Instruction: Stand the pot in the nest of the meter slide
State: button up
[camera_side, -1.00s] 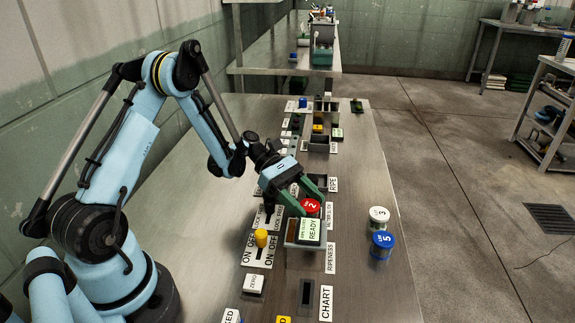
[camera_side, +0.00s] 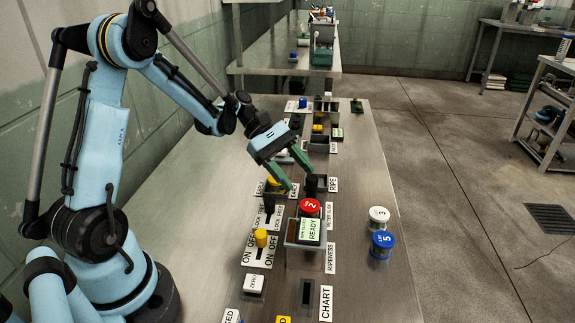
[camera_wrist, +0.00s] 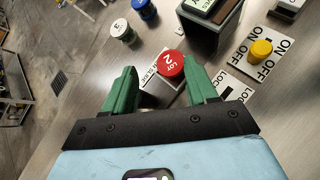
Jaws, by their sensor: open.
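The red-lidded pot marked 2 (camera_side: 309,206) stands just behind the ripeness meter (camera_side: 308,232), whose display reads READY. In the wrist view the pot's red lid (camera_wrist: 171,63) shows upright over a pale block, the meter slide (camera_wrist: 150,88), with its label beside it. The pot's lower body and the nest are mostly hidden, so I cannot tell how deep it sits. My gripper (camera_side: 301,179) is open and empty, above and behind the pot and apart from it. In the wrist view its green fingers (camera_wrist: 163,88) spread to either side of the lid.
A white-lidded pot 3 (camera_side: 379,217) and a blue-lidded pot 5 (camera_side: 382,244) stand to the right. A yellow ON/OFF lever (camera_side: 261,238) and a black lock lever (camera_side: 268,207) are left of the meter. The bench's right side is mostly clear.

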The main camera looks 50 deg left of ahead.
jog(key=s+d+r+m+t+y, duration=0.2)
jog(key=s+m+y, duration=0.2)
jog(key=m, duration=0.4)
jog(key=s+d+r+m+t+y, duration=0.2)
jog(key=s+m+y, duration=0.3)
jog(key=m, duration=0.4)
jog(key=shift+s+r+t+y, duration=0.3)
jog(key=shift+r+t+y, duration=0.1)
jog(key=shift+r+y, duration=0.4)
